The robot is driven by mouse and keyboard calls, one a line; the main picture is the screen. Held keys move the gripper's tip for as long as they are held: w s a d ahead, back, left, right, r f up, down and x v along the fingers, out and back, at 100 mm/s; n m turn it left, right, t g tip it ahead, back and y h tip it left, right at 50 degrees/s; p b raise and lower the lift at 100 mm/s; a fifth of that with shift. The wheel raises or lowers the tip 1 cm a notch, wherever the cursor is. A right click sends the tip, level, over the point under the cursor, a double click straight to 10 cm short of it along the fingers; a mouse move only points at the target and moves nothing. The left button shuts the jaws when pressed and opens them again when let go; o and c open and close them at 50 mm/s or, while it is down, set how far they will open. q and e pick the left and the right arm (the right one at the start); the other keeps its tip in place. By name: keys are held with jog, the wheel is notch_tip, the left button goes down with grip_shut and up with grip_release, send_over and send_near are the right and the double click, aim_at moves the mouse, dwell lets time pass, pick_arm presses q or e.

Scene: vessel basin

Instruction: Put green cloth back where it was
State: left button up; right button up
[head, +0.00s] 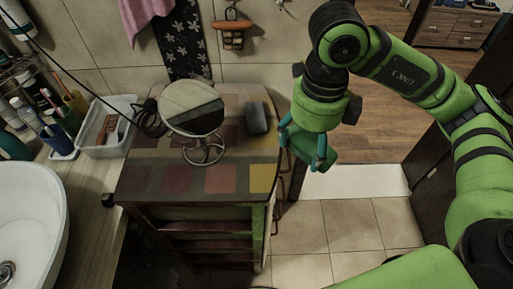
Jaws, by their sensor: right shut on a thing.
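My right gripper (301,152) hangs from the green arm on the right, to the right of the tiled cabinet top. Its teal fingers are shut on the green cloth (309,144), a small dark green piece that shows between and beside them. The fingers and wrist hide part of the cloth. It is held beside the cabinet's right edge, with floor seen behind it. My left gripper is not in view.
The tiled cabinet (205,180) bears a round mirror (193,108) and a dark grey box-like object (257,117). A white basket (107,127), cups and a basin (30,215) are at left. A pink towel (143,14) and an orange holder (231,35) hang on the wall.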

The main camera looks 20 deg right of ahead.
jog(key=shift+s+d, duration=0.3)
jog(key=shift+s, duration=0.05)
jog(key=shift+w+a+f+p, duration=0.1)
jog(key=shift+a+f+p, duration=0.05)
jog(key=shift+f+p, duration=0.15)
jog(key=p, duration=0.4)
send_over(256, 166)
notch_tip(256, 166, down, 6)
jog(key=shift+f, duration=0.4)
notch_tip(256, 166, down, 3)
jog(key=shift+f+p, duration=0.1)
jog(key=shift+p, duration=1)
jog(key=shift+f, duration=0.4)
